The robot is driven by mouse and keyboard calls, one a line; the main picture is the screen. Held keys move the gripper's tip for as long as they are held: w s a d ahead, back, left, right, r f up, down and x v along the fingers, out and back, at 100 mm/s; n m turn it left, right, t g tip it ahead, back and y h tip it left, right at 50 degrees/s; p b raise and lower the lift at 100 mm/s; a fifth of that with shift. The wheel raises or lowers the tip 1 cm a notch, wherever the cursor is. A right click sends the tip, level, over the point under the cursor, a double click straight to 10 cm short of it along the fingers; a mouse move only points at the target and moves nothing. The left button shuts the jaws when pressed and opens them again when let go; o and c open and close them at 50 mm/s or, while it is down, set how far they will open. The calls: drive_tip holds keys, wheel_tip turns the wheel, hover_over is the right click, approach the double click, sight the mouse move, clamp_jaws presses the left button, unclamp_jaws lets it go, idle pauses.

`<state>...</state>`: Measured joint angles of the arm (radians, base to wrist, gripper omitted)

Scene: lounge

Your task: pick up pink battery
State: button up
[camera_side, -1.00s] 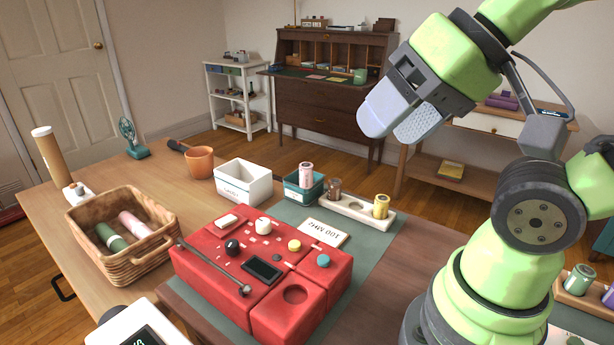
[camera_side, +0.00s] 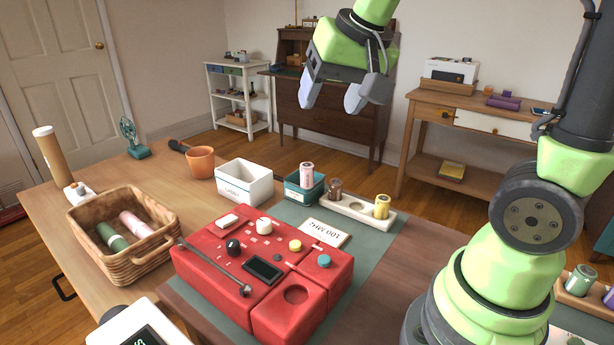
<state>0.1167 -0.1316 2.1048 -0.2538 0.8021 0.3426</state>
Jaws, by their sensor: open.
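A pink battery (camera_side: 306,174) stands upright at the teal box (camera_side: 297,193) behind the red device; its lower end is hidden by the box wall. My gripper (camera_side: 333,100) is open and empty, its two pale fingers pointing down. It hangs high above the table, above and slightly right of the pink battery in the picture. A second pink cylinder (camera_side: 133,223) lies in the wicker basket (camera_side: 152,258) beside a green one.
A white wooden holder (camera_side: 358,208) with a brown cylinder (camera_side: 335,188) and a yellow cylinder (camera_side: 382,205) stands right of the teal box. A white box (camera_side: 242,183) is on its left. The red device (camera_side: 225,262) with knobs fills the front.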

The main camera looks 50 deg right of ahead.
sight(307, 166)
drive_tip(key=w+d+f+m+g+h, duration=0.1)
drive_tip(key=w+d+f, duration=0.3)
drive_tip(key=f, duration=0.2)
drive_tip(key=w+d+f+m+g, duration=0.1)
drive_tip(key=w+d+f, duration=0.3)
drive_tip(key=f, duration=0.3)
drive_tip(key=w+d+f+m+h, duration=0.1)
drive_tip(key=w+d+f, duration=0.4)
drive_tip(key=f, duration=0.1)
drive_tip(key=shift+w+f+g+h, duration=0.2)
drive_tip(key=shift+g+h, duration=0.1)
drive_tip(key=shift+g, duration=0.1)
drive_tip(key=shift+w+x, duration=0.2)
drive_tip(key=shift+x, duration=1.25)
drive_tip(key=shift+w+x, duration=0.15)
drive_tip(key=shift+x, duration=1.3)
drive_tip(key=shift+d+r, duration=0.15)
drive_tip(key=c, duration=1.1)
wheel_tip(307, 166, up, 10)
drive_tip(key=shift+r, duration=0.1)
